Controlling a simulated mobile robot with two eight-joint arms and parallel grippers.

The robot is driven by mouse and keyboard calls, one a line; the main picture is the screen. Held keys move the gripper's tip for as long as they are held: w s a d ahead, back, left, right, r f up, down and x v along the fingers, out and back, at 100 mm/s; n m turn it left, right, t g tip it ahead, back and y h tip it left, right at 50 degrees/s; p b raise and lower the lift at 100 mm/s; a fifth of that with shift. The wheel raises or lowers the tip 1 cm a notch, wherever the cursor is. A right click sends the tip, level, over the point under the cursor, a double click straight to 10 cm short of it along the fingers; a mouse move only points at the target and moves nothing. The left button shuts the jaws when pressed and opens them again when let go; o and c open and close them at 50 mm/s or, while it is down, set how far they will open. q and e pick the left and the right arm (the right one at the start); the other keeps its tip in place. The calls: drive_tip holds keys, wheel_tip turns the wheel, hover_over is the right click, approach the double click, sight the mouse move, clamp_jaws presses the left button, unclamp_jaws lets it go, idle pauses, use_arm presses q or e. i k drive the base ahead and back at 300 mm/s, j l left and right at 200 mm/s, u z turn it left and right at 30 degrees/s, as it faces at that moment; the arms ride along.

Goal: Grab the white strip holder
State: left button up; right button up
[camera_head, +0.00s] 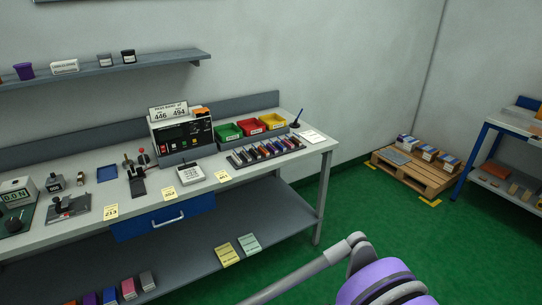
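No object is clearly recognisable as the white strip holder from this distance. A small whitish block with dark marks on top (190,174) sits on the grey workbench (240,178), near its front edge. Behind and right of it, a dark rack (265,152) holds a row of several small coloured pieces. I cannot tell whether either is the holder. Neither of my grippers shows. A grey and purple part at the bottom right, apparently my arm, stands in front of the floor, apart from the bench.
A machine with a number display (180,132) stands at the bench's back, beside green (228,133), red (250,127) and yellow (273,122) bins. A blue drawer (165,217) is below. A pallet (412,171) lies right. The green floor between is clear.

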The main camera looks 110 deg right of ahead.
sight(235, 157)
drive_tip(key=z, duration=3.5)
